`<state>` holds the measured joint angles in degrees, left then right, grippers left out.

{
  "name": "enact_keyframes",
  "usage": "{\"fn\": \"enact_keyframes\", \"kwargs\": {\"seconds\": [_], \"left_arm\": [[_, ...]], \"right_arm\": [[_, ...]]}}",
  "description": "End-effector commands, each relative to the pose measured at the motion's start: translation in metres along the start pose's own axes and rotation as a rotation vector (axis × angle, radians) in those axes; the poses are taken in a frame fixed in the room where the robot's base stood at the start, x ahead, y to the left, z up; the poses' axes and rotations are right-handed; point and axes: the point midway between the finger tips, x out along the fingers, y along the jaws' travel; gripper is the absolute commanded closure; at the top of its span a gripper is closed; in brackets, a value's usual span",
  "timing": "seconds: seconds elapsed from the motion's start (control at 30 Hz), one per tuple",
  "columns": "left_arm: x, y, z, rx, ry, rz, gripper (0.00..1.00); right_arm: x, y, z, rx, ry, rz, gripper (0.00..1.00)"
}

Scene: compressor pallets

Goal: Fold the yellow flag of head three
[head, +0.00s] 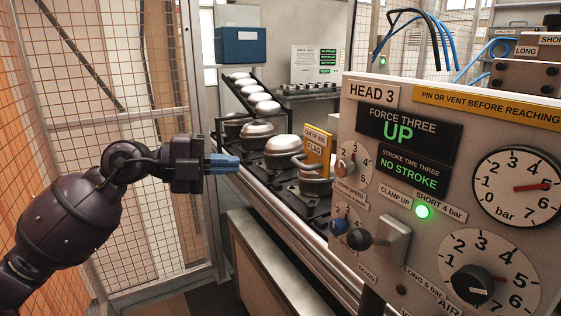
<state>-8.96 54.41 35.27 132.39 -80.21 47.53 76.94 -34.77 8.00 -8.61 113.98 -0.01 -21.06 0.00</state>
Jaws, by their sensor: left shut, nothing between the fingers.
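The yellow flag (318,148) stands upright beside the left edge of the head three panel (375,94). It is a small plate lettered "FLAG", with a label strip at its top. A compressor (314,184) sits just below and in front of it. My left gripper (238,163) comes in from the left, with blue fingers pointing right. It is shut and empty, in the air to the left of the flag and clear of it. The panel display reads "FORCE THREE UP" and "NO STROKE". My right gripper is not in view.
Several domed compressors (257,133) stand in a row on the line, left of the panel. A lever (392,241) and knobs stick out from the panel. A blue box (238,46) hangs at the back. Mesh fencing (112,170) stands behind my left arm.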

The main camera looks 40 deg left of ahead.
Motion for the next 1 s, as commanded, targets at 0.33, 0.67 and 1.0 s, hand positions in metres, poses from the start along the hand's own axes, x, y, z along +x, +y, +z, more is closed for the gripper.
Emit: {"fn": "enact_keyframes", "kwargs": {"seconds": [0.33, 0.67, 1.0], "left_arm": [[0.056, -0.001, -0.001, 0.003, 0.003, -0.003, 1.00], [0.095, 0.000, 0.016, 0.001, 0.000, -0.002, 1.00], [0.106, 0.000, 0.028, 0.001, 0.000, -0.002, 1.00]], "right_arm": [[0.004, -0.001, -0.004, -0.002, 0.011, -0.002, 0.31], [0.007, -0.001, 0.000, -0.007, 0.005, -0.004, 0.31], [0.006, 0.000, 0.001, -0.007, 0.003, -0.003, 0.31]]}}
